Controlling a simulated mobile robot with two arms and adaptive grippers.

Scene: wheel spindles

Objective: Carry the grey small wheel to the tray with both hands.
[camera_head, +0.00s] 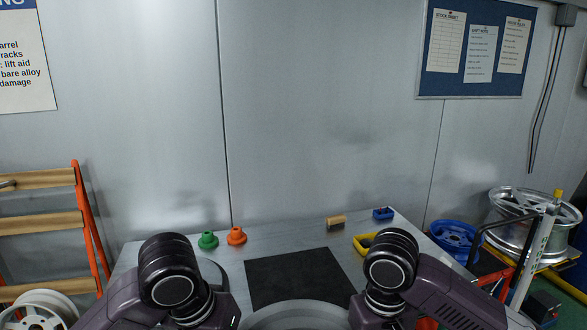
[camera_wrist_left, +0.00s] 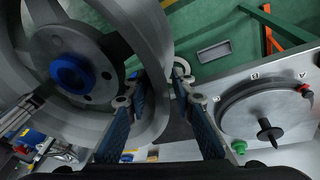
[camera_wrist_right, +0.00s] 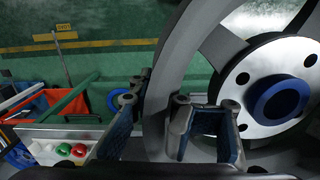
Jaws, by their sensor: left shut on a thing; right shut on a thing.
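The grey small wheel (camera_head: 298,315) shows only as the top of its rim at the bottom middle of the head view, between my two arms. In the left wrist view the wheel (camera_wrist_left: 95,125) fills the left side, with a blue hub centre. My left gripper (camera_wrist_left: 155,90) is shut on its rim. In the right wrist view the wheel (camera_wrist_right: 172,70) fills the right side, and my right gripper (camera_wrist_right: 168,97) is shut on the opposite part of the rim. Both gripper tips are hidden in the head view. I cannot tell which thing is the tray.
A black mat (camera_head: 295,277) lies bare on the grey table (camera_head: 130,262). A round plate with a spindle (camera_wrist_left: 268,134) is beside my left gripper.

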